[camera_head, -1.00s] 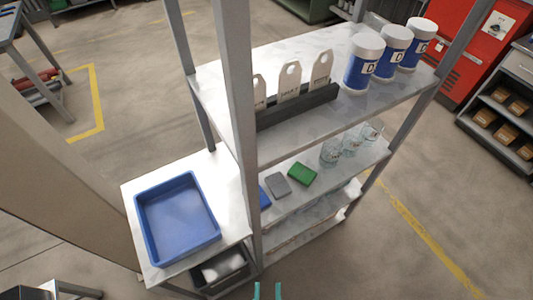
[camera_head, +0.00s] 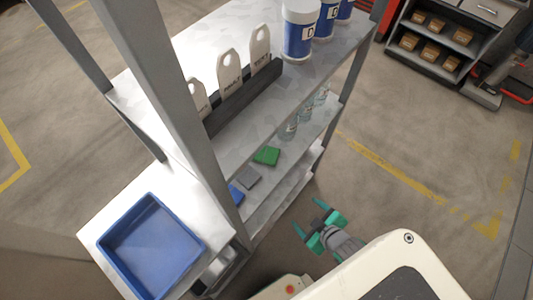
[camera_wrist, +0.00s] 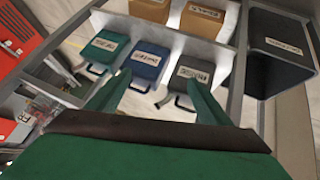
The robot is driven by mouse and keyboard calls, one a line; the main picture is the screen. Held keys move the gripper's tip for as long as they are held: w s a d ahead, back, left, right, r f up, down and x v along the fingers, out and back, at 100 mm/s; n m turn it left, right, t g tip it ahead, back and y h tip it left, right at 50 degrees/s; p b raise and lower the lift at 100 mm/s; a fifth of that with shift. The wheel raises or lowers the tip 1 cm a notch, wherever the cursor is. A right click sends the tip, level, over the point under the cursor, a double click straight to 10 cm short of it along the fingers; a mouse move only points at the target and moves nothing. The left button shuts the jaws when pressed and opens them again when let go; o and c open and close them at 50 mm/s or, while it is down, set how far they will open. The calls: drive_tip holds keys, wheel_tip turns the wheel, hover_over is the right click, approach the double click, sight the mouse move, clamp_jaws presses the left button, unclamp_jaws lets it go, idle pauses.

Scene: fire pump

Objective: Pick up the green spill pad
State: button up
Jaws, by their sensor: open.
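My gripper (camera_head: 309,217) has teal fingers, spread apart and empty. In the head view it appears in front of the rack, below and to the right of the green pad, apart from it. The wrist view shows the open fingers (camera_wrist: 148,90) pointing towards labelled green, blue and grey containers with handles.
Clear glass jars (camera_head: 290,128) stand just right of the pad. The upper shelf (camera_head: 240,120) overhangs it, holding white tags in a dark rack (camera_head: 245,98) and blue-white canisters (camera_head: 298,35). A blue tray (camera_head: 152,245) sits at left.

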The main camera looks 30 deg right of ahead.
drive_tip(key=w+d+r+n+g, duration=0.1)
drive_tip(key=w+d+r+g, duration=0.25)
drive_tip(key=w+d, duration=0.4)
drive_tip(key=n+g+y, duration=0.1)
drive_tip(key=n+y, duration=0.2)
drive_tip(key=y, duration=0.1)
approach(271, 155)
drive_tip(key=s+d+f, duration=0.5)
drive_tip(key=w+a, duration=0.4)
drive_tip(key=w, duration=0.1)
drive_tip(key=shift+a+r, duration=0.15)
drive_tip(key=shift+a, duration=0.25)
drive_tip(key=w+a, duration=0.1)
drive_tip(key=w+a+f, duration=0.1)
drive_tip(key=shift+w+a+f, duration=0.15)
drive_tip(key=shift+w+f, duration=0.1)
drive_tip(key=shift+f, duration=0.05)
drive_tip(key=shift+w+a+f, duration=0.15)
drive_tip(key=shift+w+f, duration=0.05)
drive_tip(key=shift+f, duration=0.45)
